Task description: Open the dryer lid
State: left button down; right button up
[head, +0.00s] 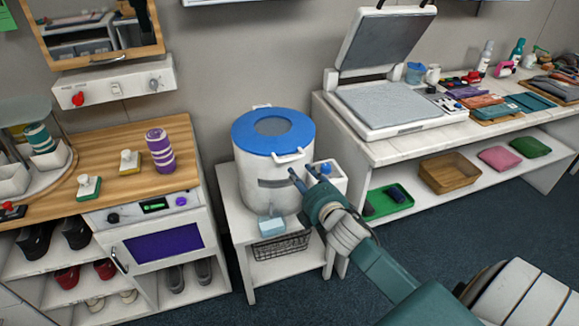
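The dryer (258,185) is a white drum with a blue lid (247,139) on top. The lid is down on the drum and has a round grey window and a white handle (288,156) at its front right. Another small white tab shows at the lid's back edge. My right gripper (301,171) is in front of the dryer's right side, a little below the front handle. Its two dark fingers are apart with nothing seen between them. Whether a fingertip touches the drum I cannot tell. My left gripper is not in view.
The dryer stands on a small white table (236,220) with a light-blue box (272,227) in front and a white container (330,175) at right. A wooden counter (115,150) is at left. A bench with a raised heat press (385,40) is at right.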

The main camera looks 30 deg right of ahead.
aim_at(290, 159)
jog(key=x, duration=0.7)
jog(key=r+x, duration=0.1)
jog(key=x, duration=0.3)
jog(key=shift+w+a+p, duration=0.1)
jog(key=shift+p, duration=0.2)
grip_shut()
